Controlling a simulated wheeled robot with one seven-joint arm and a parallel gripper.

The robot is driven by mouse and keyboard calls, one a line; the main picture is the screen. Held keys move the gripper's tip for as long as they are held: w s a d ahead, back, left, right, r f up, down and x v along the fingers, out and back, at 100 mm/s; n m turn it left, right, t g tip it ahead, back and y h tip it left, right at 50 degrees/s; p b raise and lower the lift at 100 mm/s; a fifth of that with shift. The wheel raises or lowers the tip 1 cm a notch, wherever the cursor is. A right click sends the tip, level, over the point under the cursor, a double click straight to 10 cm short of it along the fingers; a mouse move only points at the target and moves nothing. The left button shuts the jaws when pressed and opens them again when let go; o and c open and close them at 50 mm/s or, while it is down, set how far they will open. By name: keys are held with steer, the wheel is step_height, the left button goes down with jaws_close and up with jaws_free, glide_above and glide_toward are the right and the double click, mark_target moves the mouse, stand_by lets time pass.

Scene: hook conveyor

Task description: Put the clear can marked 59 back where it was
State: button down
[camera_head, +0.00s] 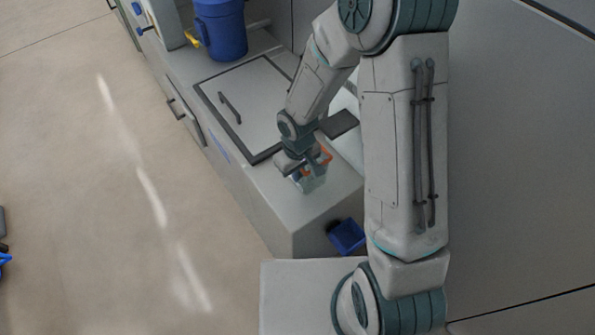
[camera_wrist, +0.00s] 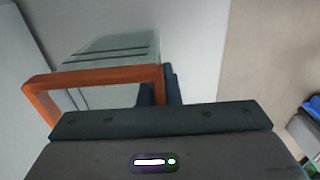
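A clear can with dark bands (camera_wrist: 118,50) and an orange handle (camera_wrist: 95,80) shows in the wrist view. It also shows in the head view (camera_head: 313,181), at the near end of the grey counter (camera_head: 265,190). No number on it is readable. My gripper (camera_head: 303,171) is at the can's handle side. In the wrist view its dark blue fingers (camera_wrist: 172,88) stand close together on both sides of the handle's right bar and appear shut on it. I cannot tell whether the can's base touches the counter.
A dark-framed panel with a handle (camera_head: 230,107) is set in the counter behind. A blue bin (camera_head: 221,30) stands farther back. A blue object (camera_head: 346,236) is by the counter's near end. The floor to the left (camera_head: 90,200) is mostly clear.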

steer(key=c, duration=1.6)
jaws_free()
steer(key=shift+f, duration=0.1)
steer(key=shift+c, duration=0.2)
step_height(320, 180, up, 13)
steer(key=shift+d+f, duration=0.1)
steer(key=shift+f, duration=0.1)
steer(key=s+d+r+m+t, duration=0.3)
steer(key=s+d+r+m, duration=0.3)
steer(key=s+d+r, duration=0.6)
step_height(320, 180, up, 3)
steer(key=shift+d+r+m+t, duration=0.1)
steer(key=shift+d+m+t, duration=0.3)
steer(key=shift+d, duration=0.25)
steer(key=shift+s, duration=0.1)
